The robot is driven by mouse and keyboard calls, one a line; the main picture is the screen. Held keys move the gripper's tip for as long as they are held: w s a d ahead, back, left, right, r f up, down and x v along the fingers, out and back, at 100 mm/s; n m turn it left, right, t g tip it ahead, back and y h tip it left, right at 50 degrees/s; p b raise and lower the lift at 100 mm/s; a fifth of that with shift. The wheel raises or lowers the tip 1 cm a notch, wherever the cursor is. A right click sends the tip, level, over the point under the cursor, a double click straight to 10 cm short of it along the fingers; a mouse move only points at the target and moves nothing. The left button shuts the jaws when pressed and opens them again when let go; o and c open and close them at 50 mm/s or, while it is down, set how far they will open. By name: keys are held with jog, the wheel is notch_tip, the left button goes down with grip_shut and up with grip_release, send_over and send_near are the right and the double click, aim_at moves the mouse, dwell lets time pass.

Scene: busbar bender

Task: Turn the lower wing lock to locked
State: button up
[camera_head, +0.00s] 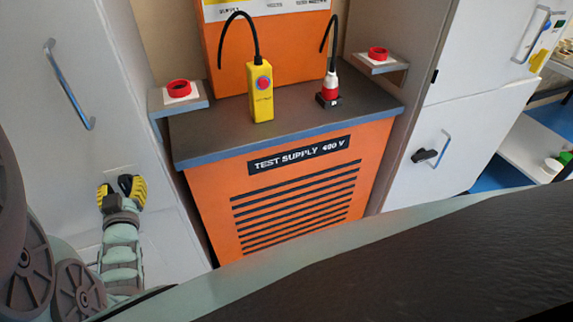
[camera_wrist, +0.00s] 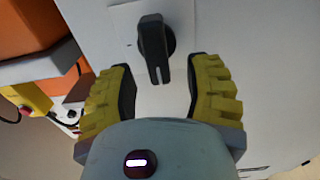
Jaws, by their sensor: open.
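A black wing lock (camera_wrist: 153,40) with a round base sits on a pale plate on the white cabinet front in the wrist view. Its wing points down the picture toward my gripper, and its slotted tip lies between the fingers. My gripper (camera_wrist: 160,88) is open, with one yellow-and-black finger on each side of the wing and a visible gap on both sides. In the head view my gripper (camera_head: 119,188) is at the lower part of the left cabinet (camera_head: 45,120) and hides the lock there. Lock markings are not readable.
Red buttons (camera_head: 179,89) sit on side shelves. Another black wing lock (camera_head: 425,156) is on the right cabinet. A bar handle (camera_head: 70,85) is above my gripper.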

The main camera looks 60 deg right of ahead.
jog(key=shift+x, duration=1.05)
jog(key=shift+s, duration=0.1)
grip_shut()
